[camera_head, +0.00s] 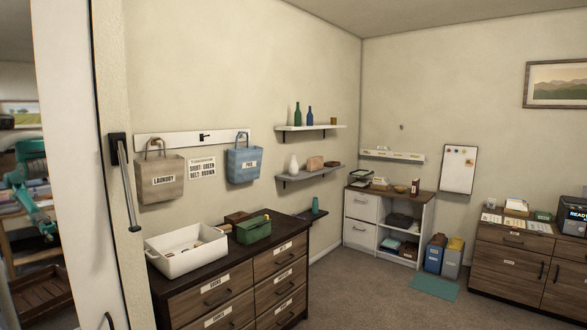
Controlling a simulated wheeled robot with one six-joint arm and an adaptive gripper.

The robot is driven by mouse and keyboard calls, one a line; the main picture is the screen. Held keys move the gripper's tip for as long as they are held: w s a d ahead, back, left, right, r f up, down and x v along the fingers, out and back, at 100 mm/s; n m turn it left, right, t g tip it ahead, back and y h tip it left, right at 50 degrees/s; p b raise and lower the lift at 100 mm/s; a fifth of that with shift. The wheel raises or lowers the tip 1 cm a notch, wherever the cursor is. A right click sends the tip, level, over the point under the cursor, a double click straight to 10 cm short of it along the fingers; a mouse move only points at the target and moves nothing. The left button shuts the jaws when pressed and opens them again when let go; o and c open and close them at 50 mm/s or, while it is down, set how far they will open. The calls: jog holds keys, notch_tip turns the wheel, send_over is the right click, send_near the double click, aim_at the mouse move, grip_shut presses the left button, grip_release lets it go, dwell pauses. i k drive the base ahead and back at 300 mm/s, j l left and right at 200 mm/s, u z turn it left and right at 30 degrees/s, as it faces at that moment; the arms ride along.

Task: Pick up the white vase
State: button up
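A small white vase (293,163) stands upright at the left end of the lower grey wall shelf (309,174). Beside it, to its right, is a salmon-coloured object (315,162), and a small brown item is at the shelf's right end. I do not see my gripper in the view. Teal jointed parts show at the far left edge, past the pale panel, and no fingers can be made out there.
An upper shelf (309,127) holds green and blue bottles. Below stands a dark-topped dresser (266,250) with a white bin (187,263) and green box (253,231). Bags hang left. A white cabinet (362,206) stands in the corner. Grey floor (370,285) is open at centre.

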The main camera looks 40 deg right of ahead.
aim_at(294, 166)
jog(key=i+l+z, duration=0.5)
jog(key=i+z, duration=0.55)
jog(key=i+l+z, duration=0.2)
jog(key=i+z, duration=0.25)
jog(key=i, duration=0.45)
jog(key=i+j+z, duration=0.15)
jog(key=i+z, duration=0.3)
jog(key=i, duration=0.45)
jog(key=i+l, duration=0.1)
jog(key=i, duration=0.7)
jog(key=i+l, duration=0.1)
jog(key=i, duration=0.65)
